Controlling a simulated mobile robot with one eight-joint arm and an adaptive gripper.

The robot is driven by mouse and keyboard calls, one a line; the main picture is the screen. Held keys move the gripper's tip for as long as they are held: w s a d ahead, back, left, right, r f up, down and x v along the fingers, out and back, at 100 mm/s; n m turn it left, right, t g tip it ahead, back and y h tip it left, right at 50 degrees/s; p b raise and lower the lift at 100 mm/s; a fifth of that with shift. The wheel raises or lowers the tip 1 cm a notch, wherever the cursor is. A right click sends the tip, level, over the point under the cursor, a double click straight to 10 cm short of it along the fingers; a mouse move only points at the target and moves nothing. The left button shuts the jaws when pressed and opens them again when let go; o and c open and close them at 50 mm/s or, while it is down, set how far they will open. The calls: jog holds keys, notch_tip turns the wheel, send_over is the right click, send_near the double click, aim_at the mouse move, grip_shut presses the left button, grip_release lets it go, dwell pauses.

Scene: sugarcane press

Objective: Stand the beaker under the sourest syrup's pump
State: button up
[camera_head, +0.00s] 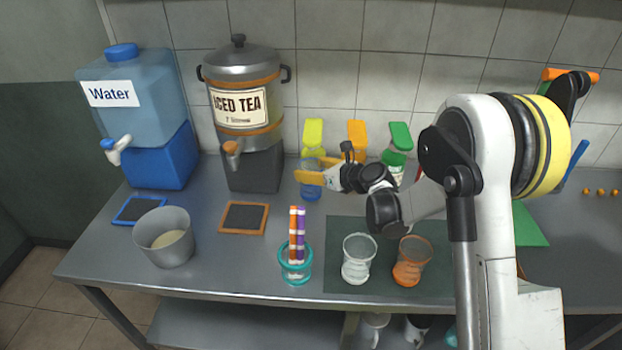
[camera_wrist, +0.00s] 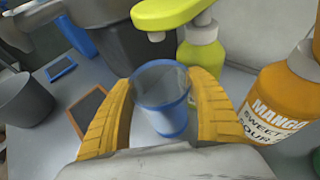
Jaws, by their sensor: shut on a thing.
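My gripper (camera_head: 318,172) is shut on a clear beaker with a blue lower part (camera_head: 311,192). In the wrist view its yellow fingers (camera_wrist: 162,110) clasp both sides of the upright beaker (camera_wrist: 165,118). The yellow-green pump (camera_wrist: 165,14) tops a bottle (camera_wrist: 203,55) just beyond; its spout shows above the beaker's far rim. I cannot tell whether the beaker touches the table. The orange mango bottle (camera_wrist: 280,105) stands to the right, its label partly readable with "sweet" and "sour" lines. A green-pump bottle (camera_head: 395,155) stands further right, partly hidden by my arm.
A water dispenser (camera_head: 135,85) and iced tea urn (camera_head: 240,100) stand left. Table between boards and teal cup is clear.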

aim_at(308, 192)
jog(key=shift+f+b, duration=0.55)
jog(key=shift+f, duration=0.85)
jog(key=shift+f, duration=0.1)
jog(key=o, duration=1.4)
